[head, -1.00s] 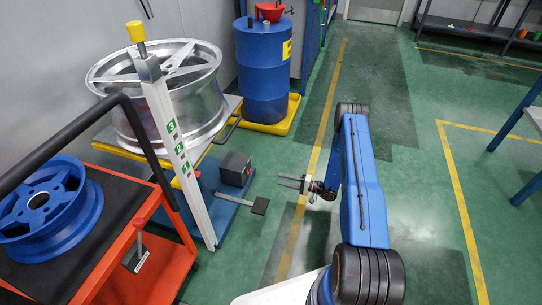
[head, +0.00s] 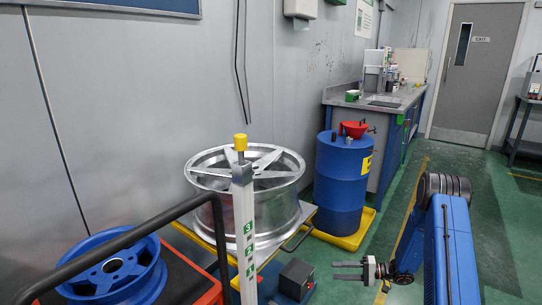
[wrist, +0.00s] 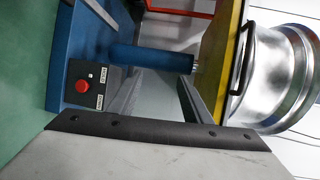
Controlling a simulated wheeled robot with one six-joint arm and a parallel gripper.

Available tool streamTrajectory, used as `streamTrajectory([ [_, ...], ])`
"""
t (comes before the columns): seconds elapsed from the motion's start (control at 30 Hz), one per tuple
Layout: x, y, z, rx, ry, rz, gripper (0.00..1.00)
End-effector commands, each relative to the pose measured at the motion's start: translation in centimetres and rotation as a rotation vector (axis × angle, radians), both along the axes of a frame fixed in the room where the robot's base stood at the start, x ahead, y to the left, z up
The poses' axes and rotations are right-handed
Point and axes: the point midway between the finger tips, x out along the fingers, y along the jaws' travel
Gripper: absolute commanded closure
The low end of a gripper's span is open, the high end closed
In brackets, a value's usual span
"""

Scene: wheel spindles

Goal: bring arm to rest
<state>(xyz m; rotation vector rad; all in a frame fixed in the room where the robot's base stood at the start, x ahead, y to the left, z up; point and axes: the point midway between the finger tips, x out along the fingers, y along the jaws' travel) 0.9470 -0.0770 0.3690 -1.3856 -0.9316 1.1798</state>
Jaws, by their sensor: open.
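My gripper (head: 348,271) is at the lower right of the head view, at the end of my blue arm. Its two fingers point left, apart, with nothing between them. It hangs in front of the blue drum and to the right of the wheel stand. In the wrist view, a pale grey plate with a dark, bolted edge fills the bottom; I cannot tell whether it is part of my gripper. Beyond it are a blue base with a control box (wrist: 85,84) bearing a red button, and a silver wheel rim (wrist: 272,75).
The silver wheel (head: 262,205) lies on a yellow-edged stand behind a white numbered post (head: 246,240). A blue wheel (head: 112,268) lies on a red cart at left. A blue drum (head: 340,190) stands in a yellow tray (head: 352,238). Green floor is open at right.

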Motion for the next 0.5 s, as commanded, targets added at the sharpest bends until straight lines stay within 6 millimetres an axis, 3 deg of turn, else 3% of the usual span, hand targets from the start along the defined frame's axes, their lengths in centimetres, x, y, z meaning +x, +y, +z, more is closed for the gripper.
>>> streamTrajectory([
  [0.1,-1.0,1.2,3.8,-0.043,0.011,0.057,0.55],
  [0.5,-6.2,4.4,14.3,-0.217,0.06,0.215,0.55],
])
